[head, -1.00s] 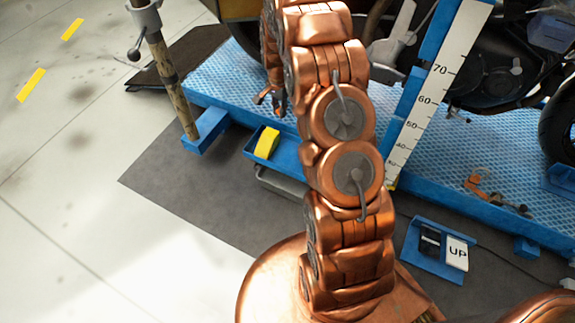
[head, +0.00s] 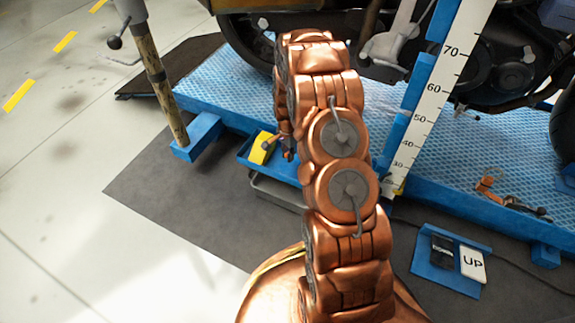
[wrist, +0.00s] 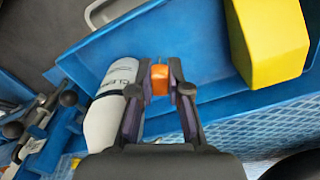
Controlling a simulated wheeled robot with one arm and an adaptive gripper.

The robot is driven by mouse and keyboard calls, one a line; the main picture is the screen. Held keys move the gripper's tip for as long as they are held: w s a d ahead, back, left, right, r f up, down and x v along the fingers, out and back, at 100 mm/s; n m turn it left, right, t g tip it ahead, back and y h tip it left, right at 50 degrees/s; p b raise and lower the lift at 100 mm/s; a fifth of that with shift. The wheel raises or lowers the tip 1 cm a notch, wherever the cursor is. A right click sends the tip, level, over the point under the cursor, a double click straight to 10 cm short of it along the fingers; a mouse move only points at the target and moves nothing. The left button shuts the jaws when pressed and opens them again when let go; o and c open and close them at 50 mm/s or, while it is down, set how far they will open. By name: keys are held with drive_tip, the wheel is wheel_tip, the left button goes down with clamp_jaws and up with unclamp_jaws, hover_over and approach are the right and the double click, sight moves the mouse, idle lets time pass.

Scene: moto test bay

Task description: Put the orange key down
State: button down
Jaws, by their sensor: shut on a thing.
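My gripper (wrist: 160,90) is shut on the orange key (wrist: 160,74), of which only a small orange block shows between the fingertips. In the wrist view it hangs over the blue tray (wrist: 205,95), between a white bottle (wrist: 106,108) and a yellow block (wrist: 268,45). I cannot tell whether the key touches the tray floor. In the head view my gripper (head: 287,150) is at the blue tray (head: 243,155), just right of the yellow block (head: 262,148). My arm hides the right part of the tray there.
The blue lift platform (head: 225,97) carries a motorcycle (head: 490,70) behind the tray. A white height scale (head: 437,90) stands to the right of my arm. An orange-ended tool (head: 490,187) lies on the platform at right. A control box (head: 450,260) with an "UP" button sits on the floor.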

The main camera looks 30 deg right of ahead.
wheel_tip(320, 180, down, 5)
drive_tip(key=shift+r+b, duration=0.15)
drive_tip(key=shift+b, duration=0.6)
drive_tip(key=shift+f+p, duration=0.35)
drive_tip(key=shift+f, duration=0.25)
drive_tip(key=c, duration=1.1)
unclamp_jaws()
drive_tip(key=shift+c, duration=0.2)
drive_tip(key=shift+r, duration=0.15)
